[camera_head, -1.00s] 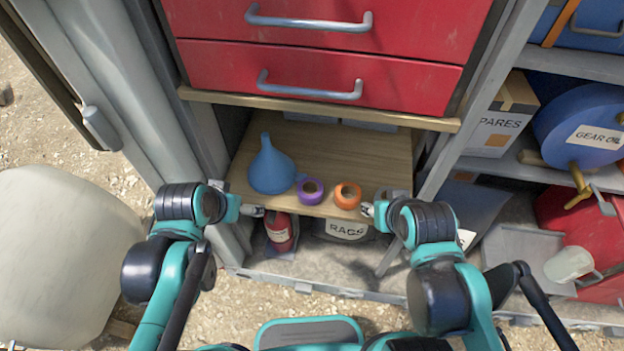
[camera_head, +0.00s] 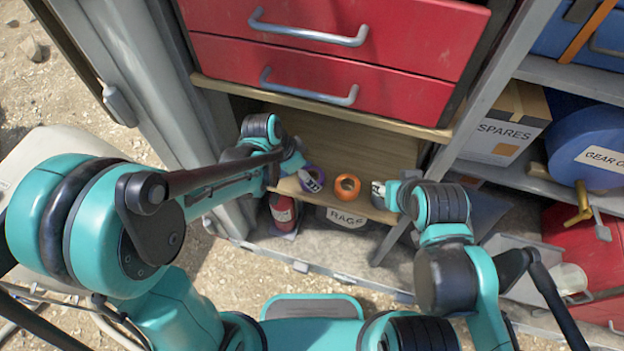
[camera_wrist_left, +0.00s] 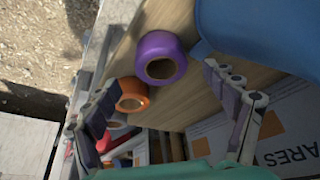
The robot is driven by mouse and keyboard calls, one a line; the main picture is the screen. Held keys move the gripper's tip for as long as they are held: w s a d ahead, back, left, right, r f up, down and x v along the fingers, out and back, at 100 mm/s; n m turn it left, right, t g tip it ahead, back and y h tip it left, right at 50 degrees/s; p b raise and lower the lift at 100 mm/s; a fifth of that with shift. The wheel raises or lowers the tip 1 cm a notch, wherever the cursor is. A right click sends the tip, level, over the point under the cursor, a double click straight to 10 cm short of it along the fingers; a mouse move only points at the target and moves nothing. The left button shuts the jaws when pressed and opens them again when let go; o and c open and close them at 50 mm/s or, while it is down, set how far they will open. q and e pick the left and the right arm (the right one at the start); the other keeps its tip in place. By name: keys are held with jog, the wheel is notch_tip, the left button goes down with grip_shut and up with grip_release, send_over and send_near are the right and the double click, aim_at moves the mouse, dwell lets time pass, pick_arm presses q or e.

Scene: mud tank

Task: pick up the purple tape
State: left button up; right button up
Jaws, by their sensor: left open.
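The purple tape (camera_head: 319,171) stands near the front edge of the wooden shelf, left of the orange tape (camera_head: 347,187). My left gripper (camera_head: 311,181) is at the purple tape and partly covers it in the head view. In the left wrist view the purple tape (camera_wrist_left: 152,45) lies ahead, between and beyond the spread fingers of my open, empty left gripper (camera_wrist_left: 158,75). I cannot tell whether a finger touches it. My right gripper (camera_head: 379,194) is at the shelf's front edge, right of the orange tape; its finger opening is too small to tell.
The wooden shelf (camera_head: 380,150) is clear behind the tapes. Red drawers (camera_head: 330,60) overhang it.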

aim_at(313, 171)
pick_arm(q)
jog(key=x, duration=0.3)
jog(key=shift+a+b, duration=0.2)
jog(key=shift+b, duration=0.15)
jog(key=shift+d+f, duration=0.2)
jog(key=shift+f, duration=0.15)
jog(key=shift+c, duration=0.4)
jog(key=c, duration=1.2)
jog(key=shift+r, duration=0.2)
